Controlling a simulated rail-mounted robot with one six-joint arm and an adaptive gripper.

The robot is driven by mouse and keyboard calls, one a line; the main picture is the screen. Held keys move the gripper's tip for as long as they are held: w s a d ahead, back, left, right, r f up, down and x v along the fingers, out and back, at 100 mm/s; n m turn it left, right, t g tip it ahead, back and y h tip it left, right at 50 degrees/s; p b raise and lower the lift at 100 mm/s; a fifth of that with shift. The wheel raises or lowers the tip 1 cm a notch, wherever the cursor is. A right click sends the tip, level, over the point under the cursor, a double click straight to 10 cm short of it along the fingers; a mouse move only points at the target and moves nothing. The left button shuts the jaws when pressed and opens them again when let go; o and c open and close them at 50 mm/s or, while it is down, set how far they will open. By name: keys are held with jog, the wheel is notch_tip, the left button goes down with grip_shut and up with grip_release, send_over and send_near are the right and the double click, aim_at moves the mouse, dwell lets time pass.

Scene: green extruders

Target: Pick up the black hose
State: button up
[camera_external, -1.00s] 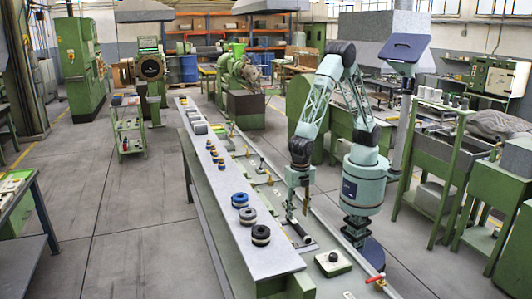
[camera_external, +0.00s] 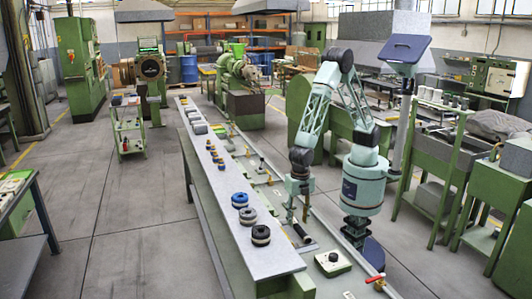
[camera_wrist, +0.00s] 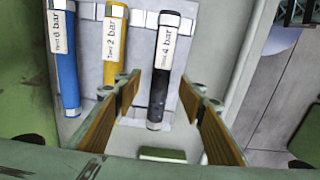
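The black hose (camera_wrist: 159,88) is a short dark cylinder with a light cap and a white "Test 4 bar" label, in the middle of the wrist view. My gripper (camera_wrist: 161,86) is open, with one finger on each side of the hose's lower part in that view. I see gaps on both sides; the remaining height is hard to judge. In the external view my gripper (camera_external: 298,213) points down over the bench strip, close to a dark hose (camera_external: 301,231).
A yellow hose (camera_wrist: 113,45) labelled "Test 2 bar" lies left of the black one, near my left finger. A blue hose (camera_wrist: 66,62) is farther left. In the external view, black, grey and blue rolls (camera_external: 248,216) stand on the long grey table.

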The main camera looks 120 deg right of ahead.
aim_at(298, 225)
jog(key=shift+f, duration=1.75)
jog(key=shift+c, duration=0.2)
jog(key=c, duration=0.9)
jog(key=shift+r, duration=0.1)
jog(key=shift+c, duration=0.4)
jog(key=shift+r, duration=1.65)
jog(key=s+d, duration=0.1)
jog(key=s, duration=0.4)
jog(key=s+d+r, duration=0.1)
jog(key=s+d, duration=0.1)
jog(key=s, duration=0.3)
jog(key=s+d, duration=0.1)
jog(key=s, duration=0.4)
jog(key=shift+s+d+r, duration=0.2)
jog(key=shift+s+r, duration=0.05)
